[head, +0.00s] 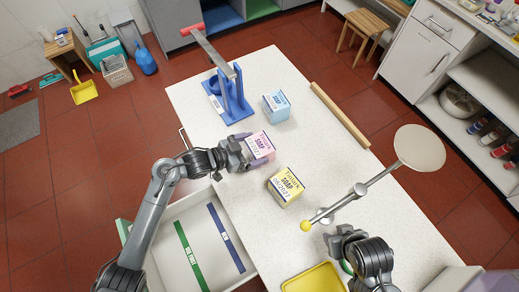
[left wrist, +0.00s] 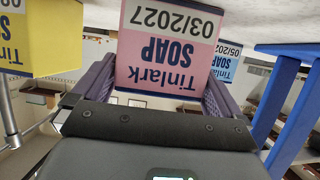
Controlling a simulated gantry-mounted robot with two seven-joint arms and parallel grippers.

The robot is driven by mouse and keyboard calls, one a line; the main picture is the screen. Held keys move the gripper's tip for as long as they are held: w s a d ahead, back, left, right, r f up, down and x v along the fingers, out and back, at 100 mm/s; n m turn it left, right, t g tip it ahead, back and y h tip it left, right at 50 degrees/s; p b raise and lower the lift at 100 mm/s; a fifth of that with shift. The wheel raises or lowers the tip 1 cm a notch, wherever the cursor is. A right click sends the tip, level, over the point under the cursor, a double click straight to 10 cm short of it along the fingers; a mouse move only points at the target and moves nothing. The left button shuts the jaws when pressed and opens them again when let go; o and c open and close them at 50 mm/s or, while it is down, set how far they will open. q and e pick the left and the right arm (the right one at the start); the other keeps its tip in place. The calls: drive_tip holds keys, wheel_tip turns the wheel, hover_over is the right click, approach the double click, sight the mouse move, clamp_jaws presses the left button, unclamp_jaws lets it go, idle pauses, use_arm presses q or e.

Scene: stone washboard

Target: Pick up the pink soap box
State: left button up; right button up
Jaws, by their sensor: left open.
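The pink soap box (head: 261,146) stands on the white worktop, left of its middle. My left gripper (head: 246,150) is at the box's left side, with its jaws open. In the left wrist view, the pink box (left wrist: 168,45) shows upside down between the two purple fingers (left wrist: 158,90), one on each side. I cannot tell whether either finger touches it. My right gripper (head: 345,236) is low on the right in the head view; its fingertips are not clear.
A yellow soap box (head: 285,187) is near, and a blue one (head: 277,106) farther back. A blue stand (head: 230,97) is behind. A wooden rod (head: 340,115) lies by the right edge. A jointed arm with a round disc (head: 419,147) reaches across the right side. A drawer (head: 205,245) is open below.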

use_arm(q)
drive_tip(key=shift+x, duration=1.4)
drive_tip(key=c, duration=0.9)
drive_tip(key=shift+r, duration=0.1)
